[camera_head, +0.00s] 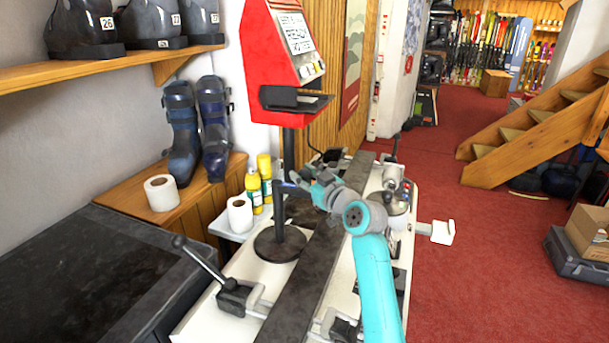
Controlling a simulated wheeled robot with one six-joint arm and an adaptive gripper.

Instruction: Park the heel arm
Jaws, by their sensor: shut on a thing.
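A dark upright post on a round black base (279,245) stands on the white bench (258,278). A short dark bar, which looks like the heel arm (284,186), sticks out to the right from the top of the post. My gripper (303,183) reaches in from the right at the height of this bar and is shut on its end. The fingers are small in view and partly hidden by the gripper body, so the exact hold is unclear.
A long dark rail (308,270) runs along the bench. A clamp lever (206,263) rises at front left. A red console (283,55) stands behind. Yellow bottles (254,190) and a white roll (240,215) sit left of the post. Red floor (480,270) is open at right.

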